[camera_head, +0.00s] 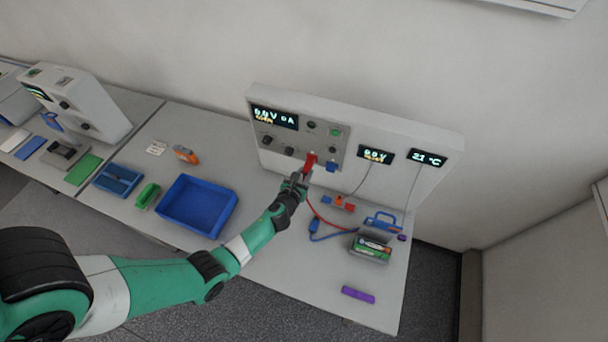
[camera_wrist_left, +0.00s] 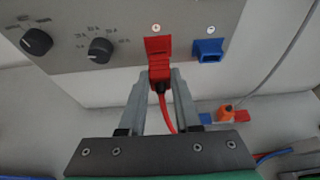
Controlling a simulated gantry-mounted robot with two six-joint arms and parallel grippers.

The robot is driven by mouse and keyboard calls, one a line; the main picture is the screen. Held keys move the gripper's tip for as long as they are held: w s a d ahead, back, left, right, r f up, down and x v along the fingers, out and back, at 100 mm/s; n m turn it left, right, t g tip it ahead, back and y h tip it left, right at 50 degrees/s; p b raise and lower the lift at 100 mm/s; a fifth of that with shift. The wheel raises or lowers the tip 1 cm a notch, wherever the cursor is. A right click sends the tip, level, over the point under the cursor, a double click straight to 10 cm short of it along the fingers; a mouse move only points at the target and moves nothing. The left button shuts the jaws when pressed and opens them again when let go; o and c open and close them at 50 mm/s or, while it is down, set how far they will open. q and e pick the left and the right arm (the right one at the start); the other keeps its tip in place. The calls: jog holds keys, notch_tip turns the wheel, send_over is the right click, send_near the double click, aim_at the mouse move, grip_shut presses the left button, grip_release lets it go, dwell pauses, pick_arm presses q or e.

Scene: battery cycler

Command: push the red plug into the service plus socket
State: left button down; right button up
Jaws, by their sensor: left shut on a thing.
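My left gripper (camera_head: 303,176) is shut on the red plug (camera_wrist_left: 159,73), in front of the cycler panel (camera_head: 355,125). The plug's red cable runs down between the fingers (camera_wrist_left: 160,85). Right above the plug, under the plus mark, is the red plus socket (camera_wrist_left: 157,46). Plug and socket line up and look touching or nearly so; I cannot tell how deep the plug sits. In the head view the red parts (camera_head: 311,159) merge. The blue minus socket (camera_wrist_left: 208,50) is to the right, empty. My right gripper is not in view.
Below the panel lie a blue plug (camera_head: 314,227) on its cable, a battery (camera_head: 371,246) in a holder, a blue clamp-like item (camera_head: 383,221) and a purple block (camera_head: 358,295). A blue tray (camera_head: 233,208) stands left. Black knobs (camera_wrist_left: 101,50) project from the panel.

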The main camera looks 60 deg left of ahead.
pick_arm(q)
jog(key=shift+w, duration=0.1)
jog(key=c, duration=0.5)
grip_release()
jog(key=p+v, duration=0.4)
jog(key=v, duration=0.7)
jog(key=shift+s+d+r, duration=0.1)
jog(key=shift+s+r, duration=0.1)
jog(key=shift+s, duration=0.05)
